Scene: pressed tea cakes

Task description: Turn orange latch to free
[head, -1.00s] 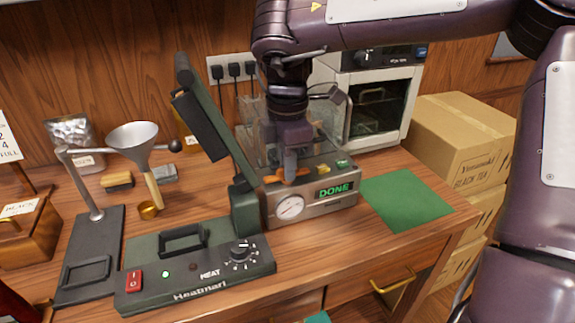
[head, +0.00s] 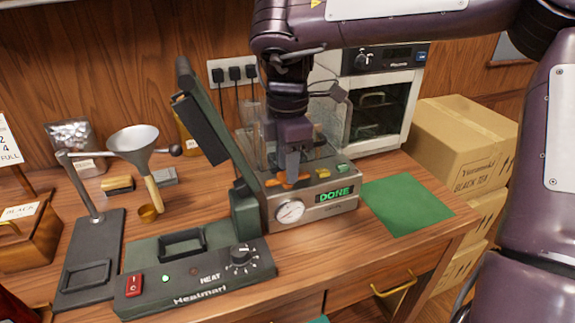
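The orange latch (head: 280,183) lies on the top front of the grey press machine (head: 318,207), left of a yellow button and a green button. The machine's display reads DONE, and a round gauge sits at its front left. My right gripper (head: 292,178) points straight down, with its fingertips at the latch's right part. The fingers look close together and hide part of the latch. I cannot tell whether they grip it or only touch it. My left gripper does not show.
The green heat sealer (head: 195,270) stands at front left with its arm raised close to the press. A white oven (head: 380,105) stands behind. A green mat (head: 405,203) lies bare at right, with cardboard boxes (head: 465,145) beyond the table.

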